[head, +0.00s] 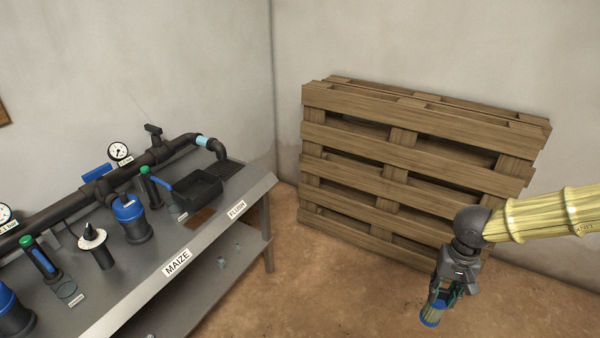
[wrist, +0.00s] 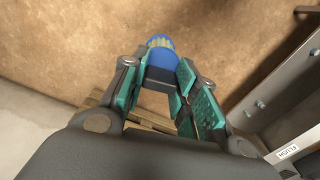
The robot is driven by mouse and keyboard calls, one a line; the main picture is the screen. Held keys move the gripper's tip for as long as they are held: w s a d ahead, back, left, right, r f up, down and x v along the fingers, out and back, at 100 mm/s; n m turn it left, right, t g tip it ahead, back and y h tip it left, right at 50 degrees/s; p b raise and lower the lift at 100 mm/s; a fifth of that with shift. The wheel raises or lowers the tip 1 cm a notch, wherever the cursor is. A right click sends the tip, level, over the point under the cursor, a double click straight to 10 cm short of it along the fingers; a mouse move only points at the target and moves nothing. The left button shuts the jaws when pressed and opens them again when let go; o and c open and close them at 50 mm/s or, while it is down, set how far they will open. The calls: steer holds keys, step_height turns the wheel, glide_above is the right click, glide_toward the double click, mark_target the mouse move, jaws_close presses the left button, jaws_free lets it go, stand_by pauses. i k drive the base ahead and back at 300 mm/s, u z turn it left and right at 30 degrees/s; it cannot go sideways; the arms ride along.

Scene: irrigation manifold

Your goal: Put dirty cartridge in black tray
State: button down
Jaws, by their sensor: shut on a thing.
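My gripper (head: 441,296) hangs at the lower right in the head view, out over the floor and well to the right of the bench. The black tray (head: 201,193) sits at the right end of the bench, far from my gripper. I see nothing in its visible part.
The grey bench (head: 228,232) carries pipes, gauges, a blue-capped housing (head: 130,216) and green-capped parts (head: 150,187) close to the tray. A wooden pallet stack (head: 400,165) stands against the wall behind my arm. The floor between bench and gripper is clear.

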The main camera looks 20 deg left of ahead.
mark_target(197, 189)
steer(key=i, duration=1.8)
steer(key=u, duration=2.6)
steer(key=i, duration=0.5)
steer(key=z, duration=0.05)
